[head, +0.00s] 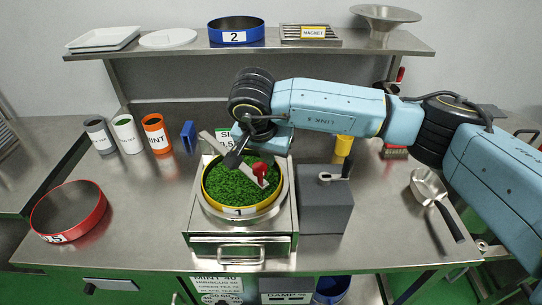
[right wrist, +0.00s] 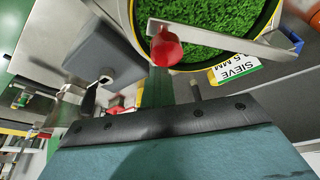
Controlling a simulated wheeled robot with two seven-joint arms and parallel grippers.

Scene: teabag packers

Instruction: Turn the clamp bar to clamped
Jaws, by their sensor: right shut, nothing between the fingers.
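The clamp bar (head: 224,147) is a flat pale metal bar lying slantwise over a round yellow-rimmed sieve (head: 240,211) filled with green leaf. A red knob (head: 260,170) sits at its near end. In the right wrist view the bar (right wrist: 222,40) crosses the green fill, with the red knob (right wrist: 166,46) at its left end. My right gripper (head: 233,159) is shut and empty, its dark fingers pointing down over the far part of the sieve, beside the bar. I cannot tell whether it touches the bar. My left gripper is not in view.
The sieve sits on a metal machine with a front drawer (head: 228,252). A grey box (head: 325,210) with a small lever stands right of it. A red-rimmed round pan (head: 68,211), several cups and a scoop (head: 430,187) stand around.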

